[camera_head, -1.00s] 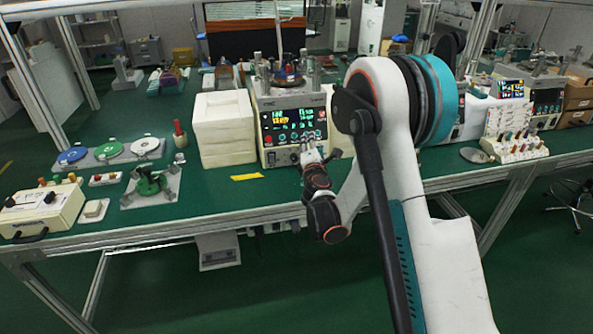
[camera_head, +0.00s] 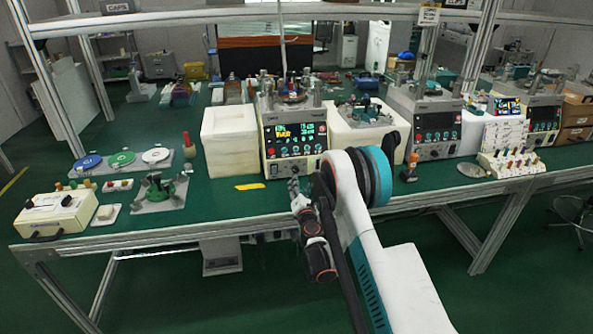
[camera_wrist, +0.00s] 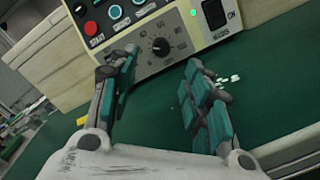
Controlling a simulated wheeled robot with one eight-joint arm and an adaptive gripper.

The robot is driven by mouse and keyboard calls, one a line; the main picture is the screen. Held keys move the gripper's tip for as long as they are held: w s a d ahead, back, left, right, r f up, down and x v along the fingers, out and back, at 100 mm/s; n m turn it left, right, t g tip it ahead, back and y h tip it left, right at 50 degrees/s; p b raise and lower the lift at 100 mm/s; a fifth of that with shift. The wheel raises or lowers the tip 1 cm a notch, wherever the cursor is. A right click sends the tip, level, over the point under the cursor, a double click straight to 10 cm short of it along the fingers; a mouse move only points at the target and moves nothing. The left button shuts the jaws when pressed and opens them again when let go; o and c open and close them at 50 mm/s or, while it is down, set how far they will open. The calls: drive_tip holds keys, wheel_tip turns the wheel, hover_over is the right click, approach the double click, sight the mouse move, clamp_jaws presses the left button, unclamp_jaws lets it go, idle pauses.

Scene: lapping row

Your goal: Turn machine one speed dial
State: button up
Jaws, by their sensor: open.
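In the head view my gripper (camera_head: 294,184) is small, just in front of the machine's lower edge. The dial is too small to make out clearly there.
Near the dial are a red button (camera_wrist: 91,28), blue buttons and a black rocker switch (camera_wrist: 214,13). White foam blocks (camera_head: 229,140) stand left of the machine. A second machine (camera_head: 425,125) stands to the right.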

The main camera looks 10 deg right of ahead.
sight(296, 171)
drive_tip(key=w+b, duration=0.1)
drive_tip(key=w, duration=0.5)
drive_tip(key=w+b, duration=0.1)
drive_tip(key=w, duration=0.3)
drive_tip(key=shift+d+f+b, duration=0.15)
drive_tip(key=shift+d+b, duration=0.15)
drive_tip(key=shift+b, duration=0.05)
drive_tip(key=shift+s, duration=0.1)
clamp_jaws()
